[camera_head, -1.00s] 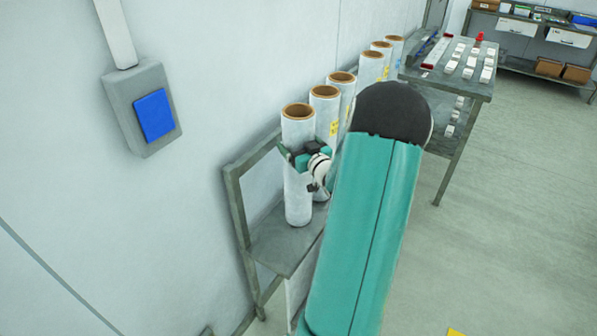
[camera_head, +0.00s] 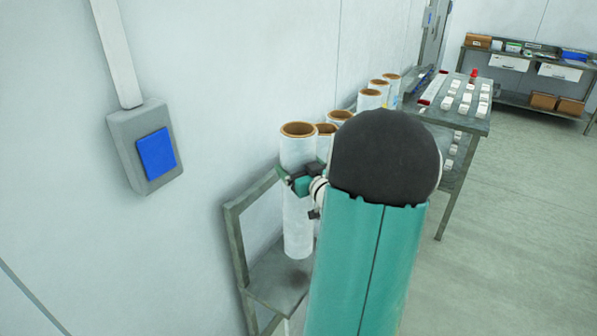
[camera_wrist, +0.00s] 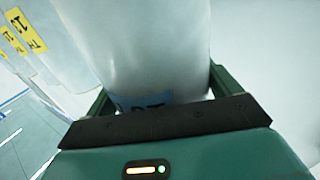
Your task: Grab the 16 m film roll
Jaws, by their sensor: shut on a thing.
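A white film roll (camera_head: 298,225) with a brown core stands upright at the near end of the rack. My gripper (camera_head: 295,180) is shut around its upper middle. The roll's lower end appears raised a little above the shelf. In the wrist view the held roll (camera_wrist: 150,50) fills the space between my two dark green fingers. A blue label low on it is mostly hidden by my gripper, so its length cannot be read. Other white rolls (camera_head: 326,132) stand behind it, partly hidden by my arm.
The grey rack (camera_head: 240,245) stands against the left wall, below a grey box with a blue panel (camera_head: 156,154). A table (camera_head: 455,122) with small white items stands beyond. The floor (camera_head: 520,210) to the right is clear.

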